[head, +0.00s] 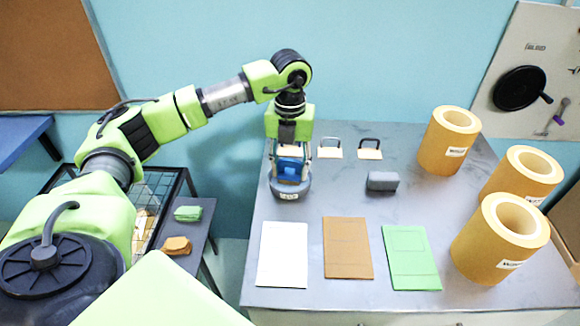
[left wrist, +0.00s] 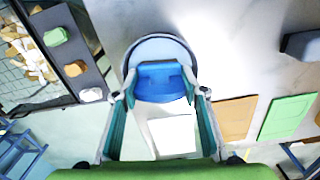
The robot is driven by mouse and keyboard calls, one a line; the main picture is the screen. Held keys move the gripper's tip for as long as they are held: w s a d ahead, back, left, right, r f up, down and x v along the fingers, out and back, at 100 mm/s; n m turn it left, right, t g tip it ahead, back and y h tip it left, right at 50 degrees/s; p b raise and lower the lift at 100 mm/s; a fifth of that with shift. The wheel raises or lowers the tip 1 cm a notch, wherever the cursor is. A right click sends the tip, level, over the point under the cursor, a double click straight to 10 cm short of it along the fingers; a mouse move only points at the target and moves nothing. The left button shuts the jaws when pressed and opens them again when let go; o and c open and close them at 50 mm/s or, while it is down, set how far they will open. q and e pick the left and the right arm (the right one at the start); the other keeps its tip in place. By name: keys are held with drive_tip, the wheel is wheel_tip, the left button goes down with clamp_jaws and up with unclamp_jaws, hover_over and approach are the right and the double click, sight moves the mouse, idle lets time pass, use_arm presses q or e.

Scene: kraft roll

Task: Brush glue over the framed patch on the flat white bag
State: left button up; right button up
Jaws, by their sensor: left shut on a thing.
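The flat white bag (head: 283,254) lies on the front left of the grey table. It also shows in the left wrist view (left wrist: 172,135). Its framed patch is too faint to make out. My left gripper (head: 290,168) is behind the bag, pointing down and shut on a blue piece (left wrist: 160,80), seemingly the glue brush's handle. The blue piece stands at a round grey-blue pot (head: 290,188), whose rim shows around it in the left wrist view. The bristles are hidden. My right gripper is not in view.
A brown bag (head: 347,247) and a green bag (head: 411,257) lie right of the white one. A grey block (head: 382,180) and two handled pieces (head: 330,152) sit behind. Large yellow rolls (head: 500,238) stand at the right. A low side stand (head: 196,232) is left of the table.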

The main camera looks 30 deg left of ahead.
sight(290, 162)
use_arm(q)
drive_tip(key=shift+f, duration=0.35)
idle(0.3)
drive_tip(key=shift+f+b, duration=0.25)
drive_tip(key=shift+b, duration=0.15)
idle(1.1)
drive_tip(key=shift+r+p, duration=2.2)
drive_tip(key=shift+r, duration=1.35)
drive_tip(key=shift+f, duration=0.1)
